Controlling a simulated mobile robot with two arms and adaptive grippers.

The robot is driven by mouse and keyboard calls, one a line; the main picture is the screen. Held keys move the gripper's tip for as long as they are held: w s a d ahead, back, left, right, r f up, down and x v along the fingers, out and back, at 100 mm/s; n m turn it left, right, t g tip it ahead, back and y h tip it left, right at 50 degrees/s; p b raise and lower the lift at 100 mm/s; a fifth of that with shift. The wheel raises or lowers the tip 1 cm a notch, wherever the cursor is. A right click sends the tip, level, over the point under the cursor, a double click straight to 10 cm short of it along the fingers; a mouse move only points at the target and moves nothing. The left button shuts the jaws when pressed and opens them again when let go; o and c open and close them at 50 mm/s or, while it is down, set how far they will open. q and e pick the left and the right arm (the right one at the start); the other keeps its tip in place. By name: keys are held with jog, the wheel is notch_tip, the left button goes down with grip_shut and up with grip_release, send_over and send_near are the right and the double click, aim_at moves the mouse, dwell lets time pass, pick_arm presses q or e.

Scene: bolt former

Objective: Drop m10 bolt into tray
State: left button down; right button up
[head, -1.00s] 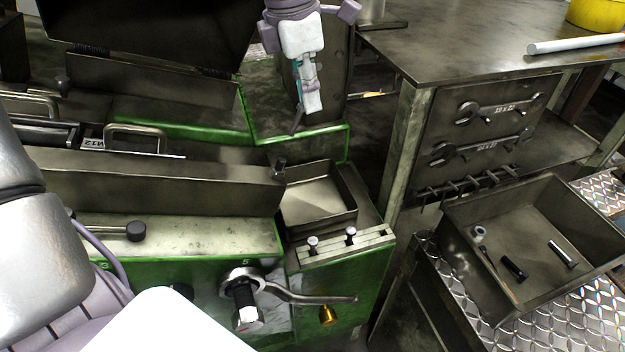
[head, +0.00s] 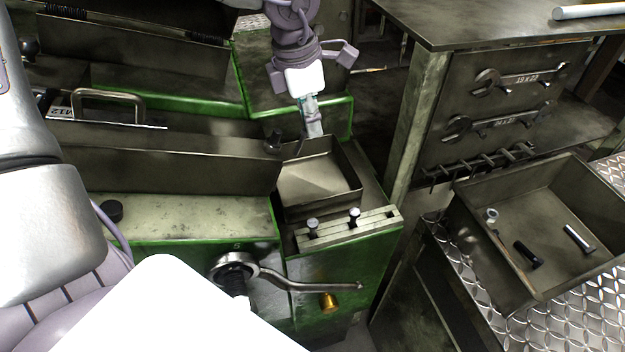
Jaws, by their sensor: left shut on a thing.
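My left gripper (head: 313,128) hangs down from the top centre, above the back part of a small empty metal tray (head: 305,190) in the green machine. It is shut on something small. A thin dark piece shows at its tip, but it is too small to tell whether that is the m10 bolt. A larger metal tray (head: 478,245) at the right holds a dark bolt (head: 528,254) and a silver bolt (head: 579,238). My right gripper is not in view.
A dark knob (head: 273,143) stands at the small tray's back left corner. A metal table (head: 490,22) with wrenches hung on its side panel stands at the back right. A floor gap separates machine and larger tray.

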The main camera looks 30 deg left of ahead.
pick_arm(q)
notch_tip(320, 180, down, 5)
jog(key=shift+f+b, duration=0.2)
jog(key=shift+b, duration=0.95)
jog(key=c, duration=1)
grip_release()
jog(key=shift+c, duration=0.2)
notch_tip(320, 180, up, 12)
jog(key=s+a, duration=0.1)
jog(key=shift+s, duration=0.4)
jog(key=shift+f, duration=0.15)
